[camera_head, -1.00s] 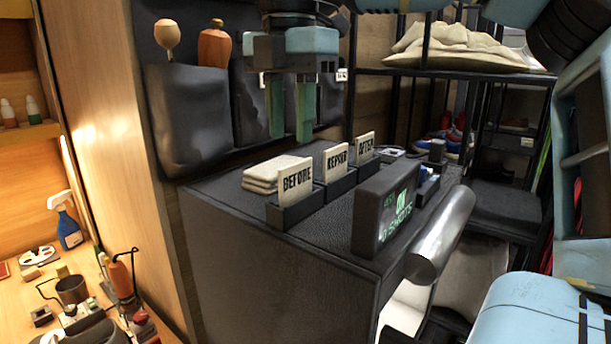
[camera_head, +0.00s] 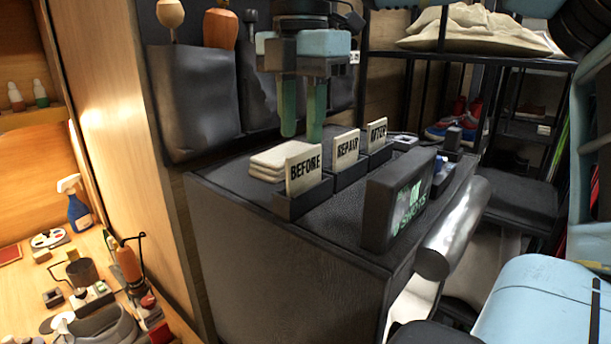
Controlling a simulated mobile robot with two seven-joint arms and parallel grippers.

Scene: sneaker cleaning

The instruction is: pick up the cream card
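I cannot tell from the picture which one is meant. My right gripper (camera_head: 302,132) hangs fingers-down above and behind the BEFORE card, near the REPAIR card in the picture. Its two green fingers are apart with nothing between them. My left gripper is not in view.
A stack of cream cloths (camera_head: 277,166) lies left of the BEFORE card. A black sign (camera_head: 392,208) with lit letters stands in front, right of the holders. Dark pockets (camera_head: 190,100) with tools hang behind. The cabinet top's front left (camera_head: 225,180) is clear.

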